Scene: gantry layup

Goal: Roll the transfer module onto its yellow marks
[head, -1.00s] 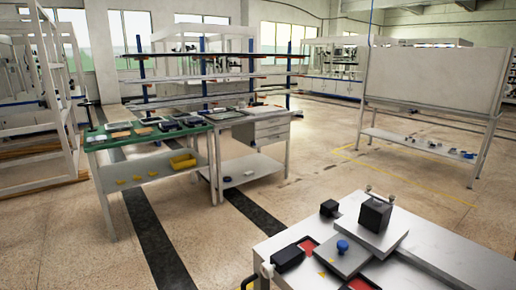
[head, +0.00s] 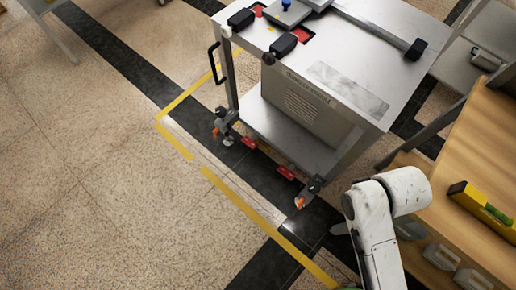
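The transfer module (head: 330,85) is a grey wheeled cart with a pale metal top, a lower shelf and a black handle (head: 214,62) on its left end. Its near casters have orange parts; one caster (head: 226,125) is at the left corner and another (head: 305,192) at the near right corner. Yellow marks (head: 240,205) on the floor run along its near side, with a gap of floor between. Another yellow strip (head: 185,92) runs up toward its left end. The far casters are hidden. My white arm is at the lower right, apart from the cart; I cannot make out my gripper.
A wooden-topped bench (head: 475,150) with a yellow tool (head: 482,205) stands close on the right. Black floor bands (head: 125,70) pass under the cart. Two red pieces (head: 285,172) sit low at its near side.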

